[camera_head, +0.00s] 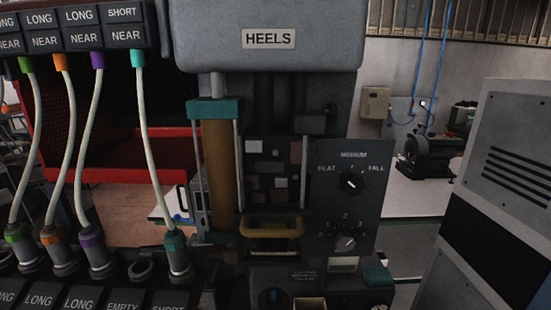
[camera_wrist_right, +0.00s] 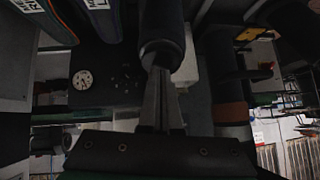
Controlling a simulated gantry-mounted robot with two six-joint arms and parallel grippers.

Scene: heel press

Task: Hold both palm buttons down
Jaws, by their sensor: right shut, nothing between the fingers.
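The heel press (camera_head: 265,30) stands in the middle of the head view, under a HEELS label. I cannot clearly make out either palm button in the head view; the front of the press is cut off at the bottom edge. In the right wrist view my right gripper (camera_wrist_right: 161,72) is shut, with nothing between its fingers. A dark cylinder (camera_wrist_right: 165,28) with a rounded end lies right at its fingertips; I cannot tell whether they touch or what the cylinder is. My left gripper is in neither view.
Pale cables (camera_head: 150,150) with coloured plugs run down the left side. A control panel (camera_head: 345,205) with two knobs is on the press's right. A grey cabinet (camera_head: 515,140) stands far right. In the right wrist view a round pale dial (camera_wrist_right: 83,80) is left of the fingers.

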